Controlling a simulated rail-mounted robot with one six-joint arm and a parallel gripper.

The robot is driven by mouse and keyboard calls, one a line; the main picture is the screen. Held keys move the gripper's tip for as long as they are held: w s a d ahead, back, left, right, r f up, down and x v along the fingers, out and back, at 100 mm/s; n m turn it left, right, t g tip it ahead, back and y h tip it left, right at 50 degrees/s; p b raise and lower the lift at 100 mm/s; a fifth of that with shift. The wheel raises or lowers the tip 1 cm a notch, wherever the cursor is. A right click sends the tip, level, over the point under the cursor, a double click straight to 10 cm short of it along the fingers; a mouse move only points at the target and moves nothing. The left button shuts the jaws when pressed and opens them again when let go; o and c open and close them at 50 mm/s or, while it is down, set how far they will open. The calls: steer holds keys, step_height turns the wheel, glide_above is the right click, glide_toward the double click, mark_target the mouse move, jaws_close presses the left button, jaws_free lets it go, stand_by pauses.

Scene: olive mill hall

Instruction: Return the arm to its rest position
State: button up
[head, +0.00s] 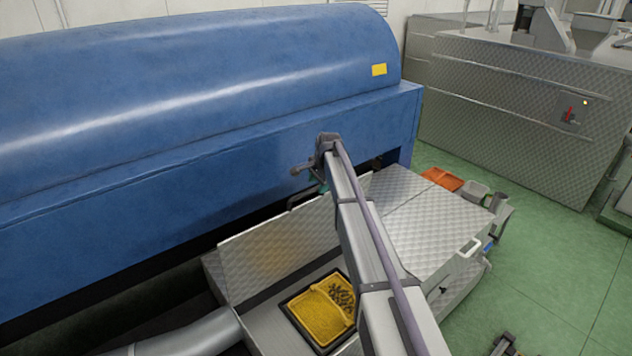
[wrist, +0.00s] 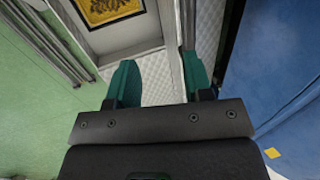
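My arm reaches from the bottom of the head view up toward the blue machine (head: 200,120). Its end is beside the machine's front, above the metal bench. In the wrist view my gripper (wrist: 158,75) shows two green fingers standing well apart, with nothing seen between them but diamond-patterned metal behind. In the head view the fingers are mostly hidden behind the arm, with only a bit of green showing.
A metal bench (head: 425,225) stands below my arm. A yellow tray (head: 316,318) with a dark heap sits in its black-framed opening. An orange tray (head: 441,179) and a grey container (head: 474,190) are at its far right. Green floor (head: 560,270) lies open at right.

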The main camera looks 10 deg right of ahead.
stand_by(0.3)
steer(key=s+a+f+n+g+b, duration=0.1)
steer(key=s+n, duration=0.3)
steer(key=s, duration=1)
steer(key=s+a+f+n+g+h+b, duration=0.1)
steer(key=s+a+f+n+b, duration=0.2)
steer(key=s, duration=1.2)
steer(key=s+a+f+n+g+b, duration=0.1)
steer(key=s+f+n+b, duration=0.3)
steer(key=s, duration=1)
steer(key=shift+s+a+f+n, duration=0.25)
steer(key=shift+a+n, duration=0.5)
steer(key=shift+n, duration=0.25)
steer(key=shift+w, duration=0.1)
